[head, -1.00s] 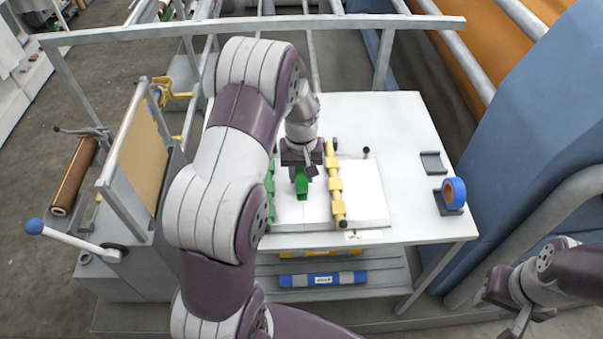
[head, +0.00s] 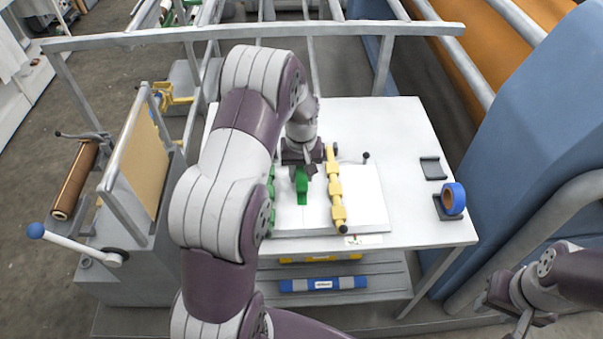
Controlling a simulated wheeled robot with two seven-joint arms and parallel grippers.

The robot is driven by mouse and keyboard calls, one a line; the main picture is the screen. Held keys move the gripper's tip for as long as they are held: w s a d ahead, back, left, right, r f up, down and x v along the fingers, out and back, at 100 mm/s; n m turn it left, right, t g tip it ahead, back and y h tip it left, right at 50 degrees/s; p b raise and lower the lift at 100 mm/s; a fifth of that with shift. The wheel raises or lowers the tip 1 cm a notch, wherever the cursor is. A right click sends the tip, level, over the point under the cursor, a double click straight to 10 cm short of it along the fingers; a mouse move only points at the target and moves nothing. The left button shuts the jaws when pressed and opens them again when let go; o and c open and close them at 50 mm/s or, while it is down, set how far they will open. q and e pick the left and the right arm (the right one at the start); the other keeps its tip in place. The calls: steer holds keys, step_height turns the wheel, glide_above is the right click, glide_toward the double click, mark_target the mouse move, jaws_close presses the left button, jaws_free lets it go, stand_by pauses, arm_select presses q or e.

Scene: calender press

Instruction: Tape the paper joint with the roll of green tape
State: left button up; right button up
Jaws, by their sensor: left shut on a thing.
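My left gripper (head: 301,168) is shut on the roll of green tape (head: 302,178), low over the white paper (head: 350,200) on the table. A short green strip (head: 305,198) runs from the roll toward the near side, on or just above the paper. The paper joint itself is hard to make out. A yellow clamp bar (head: 335,190) stands right of the roll. A green clamp bar (head: 270,195) stands to its left, partly hidden by my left arm. My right gripper (head: 510,312) is at the lower right, away from the table, its fingers only partly visible.
A roll of blue tape (head: 453,198) stands in a dark holder at the table's right edge. Another dark holder (head: 433,168) behind it is empty. Blue and yellow rolls lie on the shelf (head: 385,280) below. A grey rail (head: 260,32) crosses behind the table.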

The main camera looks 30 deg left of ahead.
arm_select(q)
steer(key=shift+w+a, duration=0.1)
steer(key=shift+w+a, duration=0.2)
steer(key=shift+w, duration=0.15)
stand_by(0.5)
steer(key=shift+w+a, duration=0.35)
steer(key=shift+w, duration=0.15)
steer(key=shift+w, duration=0.1)
steer(key=shift+w+a+f, duration=0.1)
steer(key=shift+w+a, duration=0.1)
steer(key=shift+w, duration=0.1)
steer(key=shift+w+a, duration=0.1)
